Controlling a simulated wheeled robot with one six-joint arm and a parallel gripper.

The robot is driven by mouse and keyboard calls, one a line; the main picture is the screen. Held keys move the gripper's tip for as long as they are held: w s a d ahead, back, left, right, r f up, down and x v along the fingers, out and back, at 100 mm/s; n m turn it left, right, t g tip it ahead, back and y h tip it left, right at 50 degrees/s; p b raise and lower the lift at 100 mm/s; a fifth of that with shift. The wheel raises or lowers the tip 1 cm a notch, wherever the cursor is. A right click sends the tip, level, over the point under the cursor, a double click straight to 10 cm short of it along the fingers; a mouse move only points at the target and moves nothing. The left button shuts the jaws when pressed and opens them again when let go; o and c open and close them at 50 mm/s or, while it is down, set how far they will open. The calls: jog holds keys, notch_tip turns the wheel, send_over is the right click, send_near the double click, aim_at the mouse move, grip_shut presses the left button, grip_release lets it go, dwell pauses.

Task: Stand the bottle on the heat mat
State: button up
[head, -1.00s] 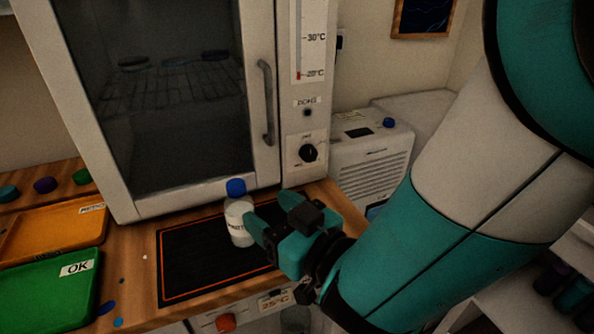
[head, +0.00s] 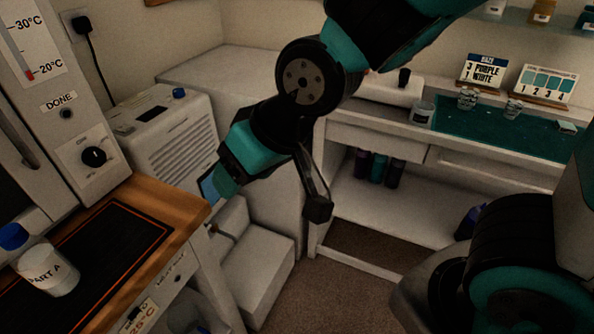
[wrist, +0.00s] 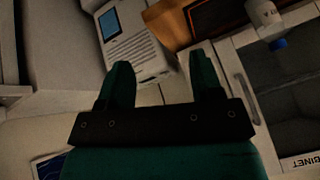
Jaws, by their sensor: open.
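The white bottle (head: 48,270) with a blue cap and a "PART A" label stands upright on the heat mat (head: 118,238), a black pad with an orange outline, at the lower left of the head view. The bottle also shows upper right in the wrist view (wrist: 262,12), on the mat's edge area (wrist: 212,14). My gripper (head: 212,188) is off the bench's right end, well apart from the bottle. In the wrist view its two fingers (wrist: 162,75) are spread with nothing between them.
An oven-like cabinet with a dial (head: 94,156) stands behind the mat. A white vented unit (head: 175,135) is beyond my gripper. A far counter (head: 480,125) at the right carries cups and cards. Open floor (head: 320,290) lies between.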

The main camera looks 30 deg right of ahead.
jog(key=s+d+r+n+g, duration=0.1)
jog(key=s+d+g, duration=0.1)
jog(key=s, duration=0.3)
jog(key=s+d+r+n+g, duration=0.1)
jog(key=s+d+r+g, duration=0.1)
jog(key=s, duration=0.3)
jog(key=shift+d+r+g+h, duration=0.25)
jog(key=shift+d+g+h, duration=0.05)
jog(key=shift+d, duration=0.2)
